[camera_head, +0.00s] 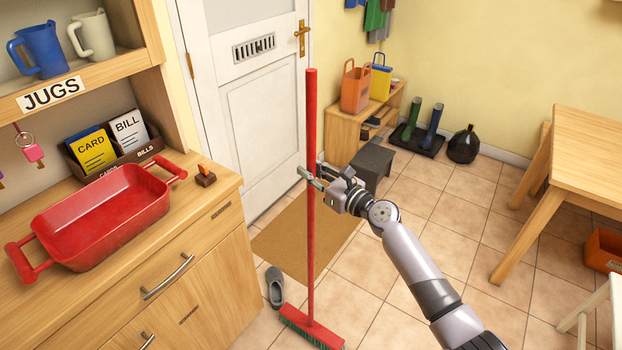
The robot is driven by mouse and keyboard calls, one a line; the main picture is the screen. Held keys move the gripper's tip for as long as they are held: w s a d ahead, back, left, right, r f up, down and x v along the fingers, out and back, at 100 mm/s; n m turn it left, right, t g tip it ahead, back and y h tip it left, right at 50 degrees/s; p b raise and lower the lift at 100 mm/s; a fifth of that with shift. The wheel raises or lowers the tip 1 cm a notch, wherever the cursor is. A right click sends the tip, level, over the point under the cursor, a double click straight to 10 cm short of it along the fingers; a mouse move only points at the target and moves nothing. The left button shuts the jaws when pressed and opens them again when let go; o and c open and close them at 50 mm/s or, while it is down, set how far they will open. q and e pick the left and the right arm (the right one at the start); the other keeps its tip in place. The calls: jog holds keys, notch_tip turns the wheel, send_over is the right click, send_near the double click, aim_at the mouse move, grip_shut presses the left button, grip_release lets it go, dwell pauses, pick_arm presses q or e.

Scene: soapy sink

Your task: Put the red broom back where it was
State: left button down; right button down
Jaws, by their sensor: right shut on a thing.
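The red broom (311,240) stands nearly upright in the middle of the view, its long handle rising in front of the white door. Its red head (312,328) with green bristles is low, at or close to the tiled floor; I cannot tell if it touches. My right gripper (312,181) is shut on the handle a little below its top half. My right arm comes in from the lower right. My left gripper is not in view.
A wooden counter (215,185) with a red basin (105,215) stands at left. A grey slipper (275,287) and a brown mat (285,238) lie by the door. A dark stool (372,165) is behind the gripper. A table (580,150) stands at right; tiles between are clear.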

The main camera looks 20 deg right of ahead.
jog(key=shift+w+f, duration=0.1)
jog(key=shift+f, duration=0.2)
jog(key=c, duration=1.5)
grip_release()
jog(key=shift+f, duration=0.15)
jog(key=shift+o, duration=0.2)
